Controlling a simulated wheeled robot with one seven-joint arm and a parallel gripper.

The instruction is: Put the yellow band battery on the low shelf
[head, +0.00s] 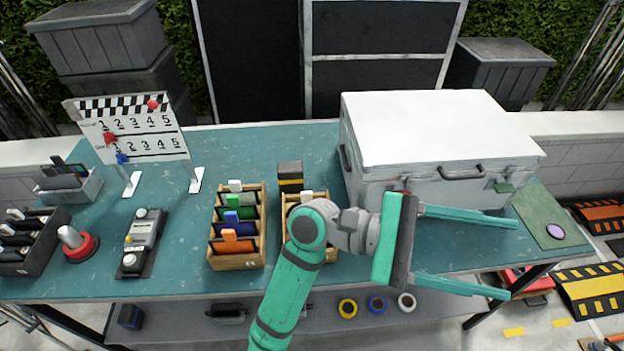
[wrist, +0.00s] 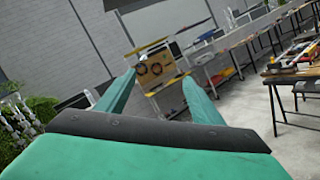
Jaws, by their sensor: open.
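The yellow band battery (head: 290,178), a dark block with a yellow band, stands upright on the teal table behind the wooden boxes. The low shelf (head: 180,322) is the grey board under the tabletop. My gripper (head: 513,258) is open and empty, in front of the white case and well to the right of the battery, with its fingers pointing right. In the wrist view my open gripper (wrist: 158,76) faces the far room, and neither battery nor shelf shows there. My arm hides part of the right wooden box and the shelf's middle.
Wooden boxes of colored cards (head: 238,258) stand in front of the battery. A large white case (head: 440,130) stands to its right. On the shelf lie tape rolls (head: 377,304), a dark handled item (head: 226,312) and a dark blue block (head: 130,317). A clapperboard (head: 140,145) stands at left.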

